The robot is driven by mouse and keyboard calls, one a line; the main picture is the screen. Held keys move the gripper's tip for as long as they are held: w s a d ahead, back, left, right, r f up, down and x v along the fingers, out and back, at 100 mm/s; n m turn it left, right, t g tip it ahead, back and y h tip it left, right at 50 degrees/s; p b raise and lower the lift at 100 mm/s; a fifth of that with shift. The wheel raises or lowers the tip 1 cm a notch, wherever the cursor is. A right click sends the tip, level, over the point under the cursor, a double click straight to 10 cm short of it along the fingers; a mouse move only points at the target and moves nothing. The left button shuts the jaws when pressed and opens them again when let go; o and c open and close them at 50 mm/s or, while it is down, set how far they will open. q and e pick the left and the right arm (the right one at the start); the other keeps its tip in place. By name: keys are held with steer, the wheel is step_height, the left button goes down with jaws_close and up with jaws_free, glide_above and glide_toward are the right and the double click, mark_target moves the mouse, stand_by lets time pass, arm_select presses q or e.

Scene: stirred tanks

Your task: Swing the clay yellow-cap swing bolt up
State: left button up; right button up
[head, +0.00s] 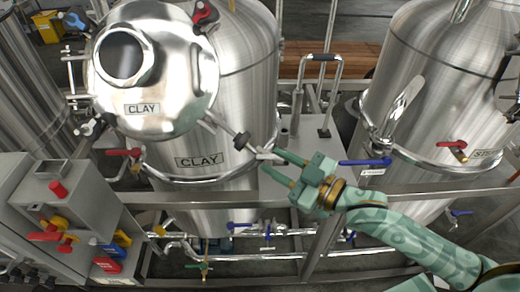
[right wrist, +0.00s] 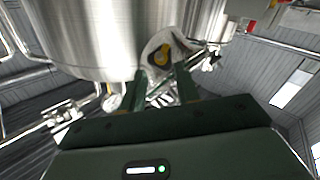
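The clay tank (head: 250,80) carries a round steel lid (head: 180,60) labelled CLAY. A swing bolt (head: 222,128) slants out from the lid's lower right edge and ends in a dark knob; no yellow shows on it in the head view. In the right wrist view a yellow cap (right wrist: 162,56) shows in a pale round part, just beyond and between my right fingertips. My right gripper (head: 269,160) is open, its fingers pointing left at the bolt's outer end; I cannot tell whether they touch it. My left gripper is out of view.
Other bolts at the lid have a blue cap (head: 74,21), a red cap (head: 203,12) and a white cap (head: 87,128). A steel rail (head: 400,190) runs in front of the tanks. A second tank (head: 430,80) stands right; a control box (head: 65,205) stands lower left.

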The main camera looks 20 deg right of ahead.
mark_target(256, 152)
steer(key=x, duration=0.5)
steer(key=shift+w, duration=0.1)
steer(key=shift+c, duration=0.3)
jaws_close()
steer(key=shift+p, duration=0.3)
